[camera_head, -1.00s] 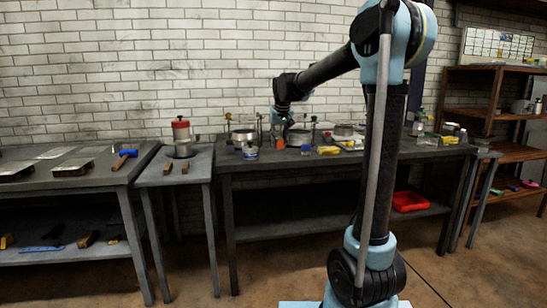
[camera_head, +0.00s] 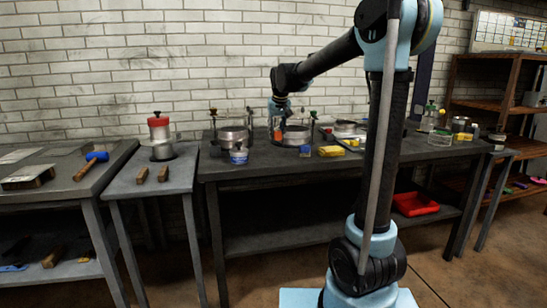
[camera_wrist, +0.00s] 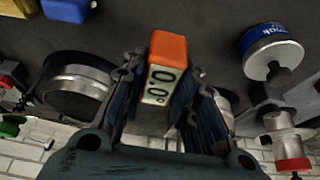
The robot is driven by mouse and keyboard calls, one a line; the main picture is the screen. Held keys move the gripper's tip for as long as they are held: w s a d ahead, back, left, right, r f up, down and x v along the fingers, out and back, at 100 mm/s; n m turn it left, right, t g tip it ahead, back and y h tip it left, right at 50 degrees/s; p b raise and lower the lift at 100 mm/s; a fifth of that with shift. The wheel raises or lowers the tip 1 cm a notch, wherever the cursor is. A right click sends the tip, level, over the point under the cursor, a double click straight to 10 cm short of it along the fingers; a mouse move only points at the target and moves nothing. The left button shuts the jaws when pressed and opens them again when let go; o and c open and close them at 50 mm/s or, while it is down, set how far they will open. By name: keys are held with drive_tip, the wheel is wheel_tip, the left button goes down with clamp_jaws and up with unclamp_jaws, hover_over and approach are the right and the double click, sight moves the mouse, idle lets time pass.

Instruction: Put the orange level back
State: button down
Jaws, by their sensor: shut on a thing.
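The orange level (camera_wrist: 168,50) is a small orange block with a pale display reading 0.0, seen in the wrist view. My gripper (camera_wrist: 160,88) is shut on it, with one dark finger on each side of it. The orange top stands out past the fingertips. In the head view my gripper (camera_head: 280,128) is low over the rear of the middle workbench (camera_head: 265,164), among metal fittings. The level is too small there to make out clearly. I cannot tell whether it touches the bench.
A metal cylinder (camera_wrist: 78,85) and a blue-labelled can (camera_wrist: 270,48) flank my gripper closely. A yellow block (camera_head: 331,151) lies to its right. A red-topped vessel (camera_head: 158,128) stands on the narrow side table. A red tray (camera_head: 415,204) is on the lower shelf.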

sight(277, 134)
drive_tip(key=f, duration=0.3)
drive_tip(key=a+f, duration=0.1)
drive_tip(key=f, duration=0.1)
drive_tip(key=shift+f, duration=0.25)
drive_tip(key=shift+s+d+f, duration=0.1)
drive_tip(key=shift+f, duration=1.65)
drive_tip(key=c, duration=1.2)
unclamp_jaws()
drive_tip(key=shift+c, duration=0.2)
drive_tip(key=v, duration=1.2)
drive_tip(key=shift+s+d, duration=0.1)
